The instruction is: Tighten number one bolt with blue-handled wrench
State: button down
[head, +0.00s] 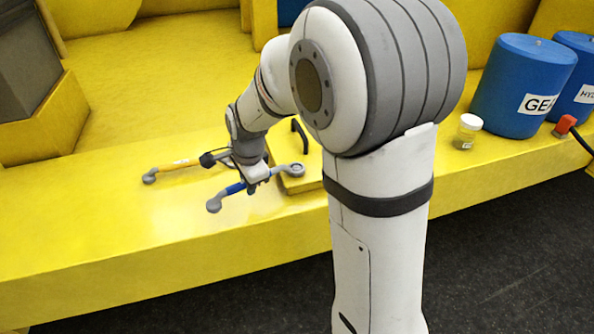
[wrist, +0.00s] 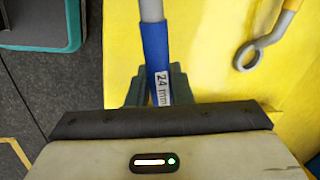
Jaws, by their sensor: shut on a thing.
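The blue-handled wrench (head: 236,188) is in my gripper (head: 252,184), held above the yellow ledge. Its right ring end (head: 296,170) is at the low yellow block; whether it sits around a bolt cannot be told. Its left end (head: 214,205) sticks out over the ledge. In the wrist view my gripper (wrist: 155,90) is shut on the blue handle (wrist: 155,48), which bears a "24 mm" label. The number one bolt cannot be made out.
A wrench with a yellow-orange handle (head: 178,165) lies to the left on the yellow ledge (head: 80,225). A black handle (head: 299,134) stands behind the low yellow block (head: 300,184). A small jar (head: 466,131) and blue drums (head: 522,85) stand at right.

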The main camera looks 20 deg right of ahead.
jog(key=shift+w, duration=0.15)
jog(key=shift+w+m, duration=0.3)
jog(key=shift+m, duration=0.1)
jog(key=shift+w+a, duration=0.1)
jog(key=shift+w, duration=0.05)
dwell(0.4)
jog(key=shift+w+m, duration=0.25)
jog(key=shift+m, duration=0.05)
jog(key=shift+w, duration=0.1)
jog(key=shift+w+a+r+m+h, duration=0.1)
jog(key=shift+w+m+h, duration=0.2)
jog(key=shift+w+m, duration=0.1)
dwell(0.4)
jog(key=shift+w+m, duration=0.3)
jog(key=shift+w, duration=0.05)
